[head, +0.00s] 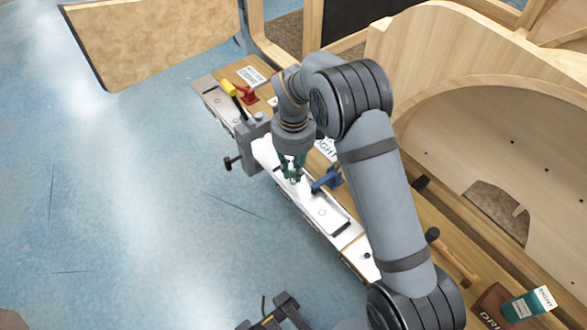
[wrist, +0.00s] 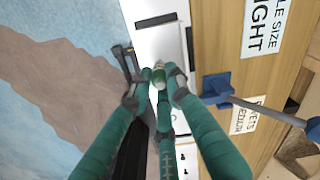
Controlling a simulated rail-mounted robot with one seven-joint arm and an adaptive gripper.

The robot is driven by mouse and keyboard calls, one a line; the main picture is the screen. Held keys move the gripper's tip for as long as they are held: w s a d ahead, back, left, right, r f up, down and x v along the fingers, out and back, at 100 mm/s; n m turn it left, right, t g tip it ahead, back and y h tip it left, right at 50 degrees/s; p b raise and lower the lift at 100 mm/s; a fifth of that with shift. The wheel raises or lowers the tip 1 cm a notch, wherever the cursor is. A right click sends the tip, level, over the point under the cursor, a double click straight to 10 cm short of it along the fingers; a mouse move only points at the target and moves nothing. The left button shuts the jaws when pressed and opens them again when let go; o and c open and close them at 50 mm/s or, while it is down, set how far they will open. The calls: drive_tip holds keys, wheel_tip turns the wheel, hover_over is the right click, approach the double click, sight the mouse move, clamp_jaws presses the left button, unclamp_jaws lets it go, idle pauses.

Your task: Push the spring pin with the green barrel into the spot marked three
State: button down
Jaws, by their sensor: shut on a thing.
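My gripper (head: 292,176) is over the long white plate (head: 335,217) on the bench, in the middle of the head view. In the wrist view, its teal fingers (wrist: 154,88) are closed around the spring pin with the green barrel (wrist: 159,74). The pin is seen almost end-on, so its tilt and its lower end are hidden. I cannot tell whether it touches the plate. A small round mark (head: 322,212) shows on the plate, to the lower right of my gripper. No number three is readable in either view.
A blue clamp (head: 328,180) stands close to the right of my gripper; it also shows in the wrist view (wrist: 217,90). A grey vise (head: 250,133) and a red clamp with a yellow handle (head: 242,93) are farther up the bench. Blue floor lies open to the left.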

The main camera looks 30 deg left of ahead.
sight(293, 171)
drive_tip(key=shift+f+b, duration=0.65)
drive_tip(key=shift+f, duration=0.05)
drive_tip(key=c, duration=1.6)
unclamp_jaws()
drive_tip(key=shift+o, duration=0.3)
wheel_tip(293, 171, up, 12)
wheel_tip(293, 171, down, 12)
drive_tip(key=shift+r, duration=0.1)
drive_tip(key=shift+r+p, duration=0.45)
drive_tip(key=shift+p, duration=0.15)
